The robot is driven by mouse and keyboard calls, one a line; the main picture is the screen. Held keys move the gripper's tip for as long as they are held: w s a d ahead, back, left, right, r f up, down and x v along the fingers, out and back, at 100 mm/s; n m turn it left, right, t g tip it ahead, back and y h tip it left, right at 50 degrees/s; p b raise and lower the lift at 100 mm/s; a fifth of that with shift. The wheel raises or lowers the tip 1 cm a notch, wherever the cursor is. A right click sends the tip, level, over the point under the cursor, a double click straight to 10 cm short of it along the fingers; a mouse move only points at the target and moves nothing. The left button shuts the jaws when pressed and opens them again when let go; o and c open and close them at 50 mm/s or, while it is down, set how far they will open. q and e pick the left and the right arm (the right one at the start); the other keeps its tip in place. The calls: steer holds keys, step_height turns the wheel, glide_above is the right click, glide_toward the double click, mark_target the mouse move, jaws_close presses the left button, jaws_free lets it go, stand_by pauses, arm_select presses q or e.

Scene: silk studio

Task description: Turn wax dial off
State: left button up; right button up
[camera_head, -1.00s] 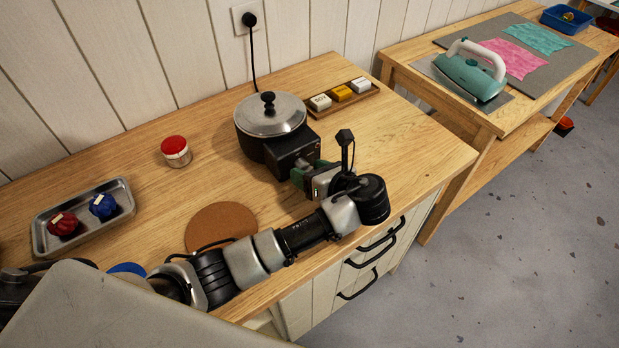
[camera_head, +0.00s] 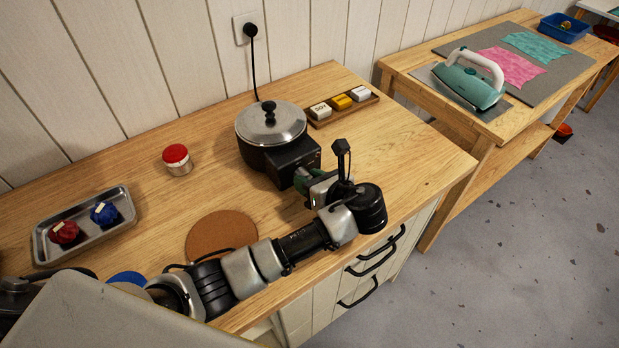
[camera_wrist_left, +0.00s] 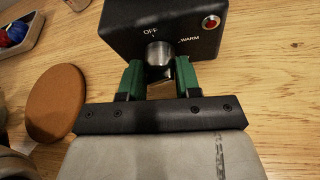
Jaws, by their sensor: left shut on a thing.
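The wax pot (camera_head: 270,130) is a black pot with a steel lid and a black control box (camera_head: 292,160) on its front. In the left wrist view the box carries a silver dial (camera_wrist_left: 158,54) between the labels OFF and WARM, with a red round light (camera_wrist_left: 211,22) at the right. My left gripper (camera_wrist_left: 159,72) has its green fingers on both sides of the dial and is shut on it. In the head view this gripper (camera_head: 306,184) is at the front of the box, and the dial is hidden. I cannot tell where the dial points. My right gripper is not in view.
A cork mat (camera_head: 222,236), a red-lidded jar (camera_head: 177,160) and a metal tray (camera_head: 85,226) with red and blue bundles lie left of the pot. An iron (camera_head: 468,82) rests on the table at right.

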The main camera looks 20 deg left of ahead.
arm_select(q)
steer(key=n+p, duration=0.1)
steer(key=t+p, duration=0.1)
steer(key=p, duration=0.1)
steer(key=shift+s+a+r+n+h, duration=0.1)
steer(key=shift+r+n+h, duration=0.1)
steer(key=shift+n+h, duration=0.2)
steer(key=shift+n+t+h+p, duration=0.3)
steer(key=shift+n+t+p, duration=0.1)
steer(key=shift+n+p, duration=0.35)
steer(key=shift+f+n+t+h+p, duration=0.15)
steer(key=shift+n+t+h+p, duration=0.15)
steer(key=shift+n, duration=0.25)
steer(key=shift+s+f+n+t+h, duration=0.15)
steer(key=shift+n+t+h, duration=0.15)
steer(key=shift+n+t, duration=0.5)
steer(key=shift+n+t+b, duration=0.3)
steer(key=shift+n+b, duration=0.15)
steer(key=shift+n, duration=0.35)
steer(key=shift+n+t+h+b, duration=0.3)
steer(key=shift+n+t+b, duration=0.1)
steer(key=shift+n, duration=0.2)
